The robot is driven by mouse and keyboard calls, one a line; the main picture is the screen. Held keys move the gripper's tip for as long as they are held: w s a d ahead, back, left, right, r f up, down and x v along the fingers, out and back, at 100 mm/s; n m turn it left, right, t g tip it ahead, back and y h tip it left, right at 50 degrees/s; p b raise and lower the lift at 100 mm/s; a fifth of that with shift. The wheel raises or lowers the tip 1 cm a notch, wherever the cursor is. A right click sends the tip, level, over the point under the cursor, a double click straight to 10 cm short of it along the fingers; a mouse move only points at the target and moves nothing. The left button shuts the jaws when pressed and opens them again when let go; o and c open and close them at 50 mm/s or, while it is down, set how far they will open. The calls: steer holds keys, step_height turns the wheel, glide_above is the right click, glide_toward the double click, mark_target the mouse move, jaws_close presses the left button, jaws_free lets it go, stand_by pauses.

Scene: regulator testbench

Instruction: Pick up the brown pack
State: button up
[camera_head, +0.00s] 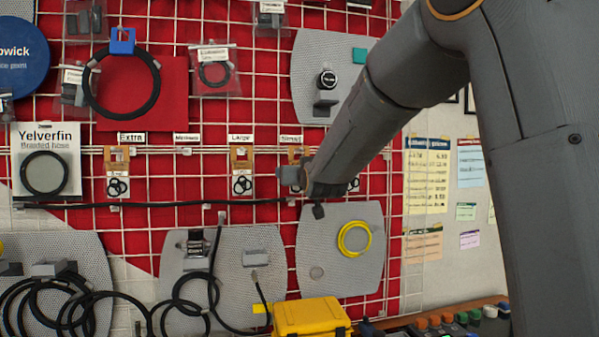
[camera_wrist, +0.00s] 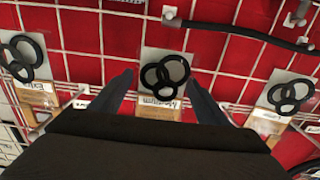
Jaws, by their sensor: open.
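Several brown-headed packs with black rings hang in a row on the red wall grid. In the wrist view one brown pack (camera_wrist: 155,111) lies in the middle, its rings above the brown card. My gripper (camera_wrist: 160,82) is open, its two fingers on either side of this pack. I cannot tell whether they touch it. In the head view my gripper (camera_head: 303,184) reaches the row at the right and partly hides a brown pack (camera_head: 295,157) there. Another brown pack (camera_head: 117,160) hangs below the Extra label, and one (camera_head: 241,160) below the Large label.
Brown packs flank the middle one in the wrist view, at left (camera_wrist: 36,93) and right (camera_wrist: 268,122). A black hose (camera_head: 165,204) runs across the grid below the row. A yellow case (camera_head: 311,317) stands at the bottom. Grey boards with rings hang around.

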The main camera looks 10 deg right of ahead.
steer(key=shift+w, duration=0.2)
steer(key=shift+c, duration=0.5)
steer(key=c, duration=1)
steer(key=shift+r, duration=0.1)
steer(key=s, duration=0.6)
steer(key=s+r, duration=0.1)
steer(key=s, duration=1.1)
steer(key=shift+r+b, duration=0.2)
steer(key=shift+b, duration=0.1)
